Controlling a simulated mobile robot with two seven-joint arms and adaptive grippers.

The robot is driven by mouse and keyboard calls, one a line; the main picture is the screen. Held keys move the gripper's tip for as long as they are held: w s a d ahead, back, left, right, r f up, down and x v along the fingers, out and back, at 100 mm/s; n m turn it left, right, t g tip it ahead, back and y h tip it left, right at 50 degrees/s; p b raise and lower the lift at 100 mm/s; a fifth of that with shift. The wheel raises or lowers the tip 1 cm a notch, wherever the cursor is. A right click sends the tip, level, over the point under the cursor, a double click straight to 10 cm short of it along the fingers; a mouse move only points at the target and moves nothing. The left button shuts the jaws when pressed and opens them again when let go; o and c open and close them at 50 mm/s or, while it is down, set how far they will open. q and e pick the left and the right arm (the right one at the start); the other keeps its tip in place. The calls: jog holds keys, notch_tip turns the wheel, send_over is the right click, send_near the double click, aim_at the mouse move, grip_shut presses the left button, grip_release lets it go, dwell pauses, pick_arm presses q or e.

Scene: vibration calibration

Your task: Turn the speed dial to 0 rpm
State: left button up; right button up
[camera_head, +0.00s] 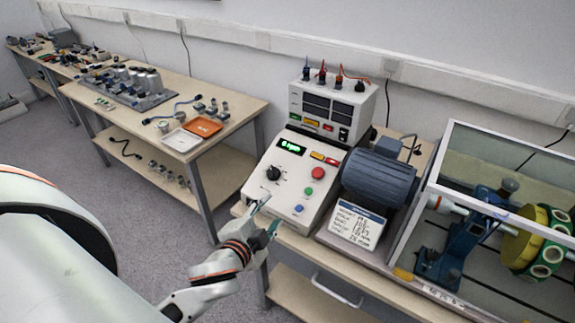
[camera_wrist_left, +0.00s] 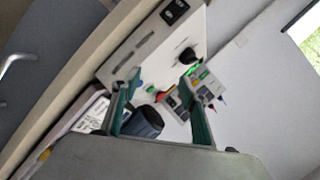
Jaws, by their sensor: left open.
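The speed dial (camera_head: 273,173) is a black knob on the sloped white front of the control box (camera_head: 258,190). Its pointer is too small to read. The green display (camera_head: 291,147) above it appears to read 0 rpm. My left gripper (camera_head: 268,216) is open and empty, in front of the box's lower edge, below the dial and apart from it. In the left wrist view the dial (camera_wrist_left: 187,56) shows beyond the open fingers (camera_wrist_left: 160,102), near the right fingertip. My right gripper is not in view.
A red button (camera_head: 318,173), a green button (camera_head: 309,191) and a blue button (camera_head: 298,209) sit right of the dial. A grey motor (camera_head: 380,177) and a glass-sided enclosure (camera_head: 436,192) stand to the right. A side bench (camera_head: 235,118) holds trays and parts.

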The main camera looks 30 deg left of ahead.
pick_arm(q)
jog(key=w+d+r+m+t+h, duration=0.1)
jog(key=w+d+r+m+t, duration=0.15)
jog(key=r, duration=0.45)
jog(key=w+d+r+m+t+h, duration=0.1)
jog(key=w+r+m+t+h, duration=0.15)
jog(key=r, duration=0.45)
jog(key=w+d+r+m+t, duration=0.1)
jog(key=d+r+m+t, duration=0.15)
jog(key=r, duration=0.35)
jog(key=s+d+r+m+g+h, duration=0.1)
jog(key=d+r+m+g+h, duration=0.25)
jog(key=d+m+h, duration=0.55)
jog(key=s+d+r+m+g+h, duration=0.25)
jog(key=d+m+g+h, duration=0.35)
jog(key=m, duration=0.5)
jog(key=m+g+y, duration=0.6)
jog(key=m+y, duration=0.3)
jog(key=y, duration=0.7)
send_near(273, 170)
jog(key=f, duration=0.1)
jog(key=shift+n+h, duration=0.25)
jog(key=shift+p+x, duration=0.65)
jog(key=shift+x, duration=3.5)
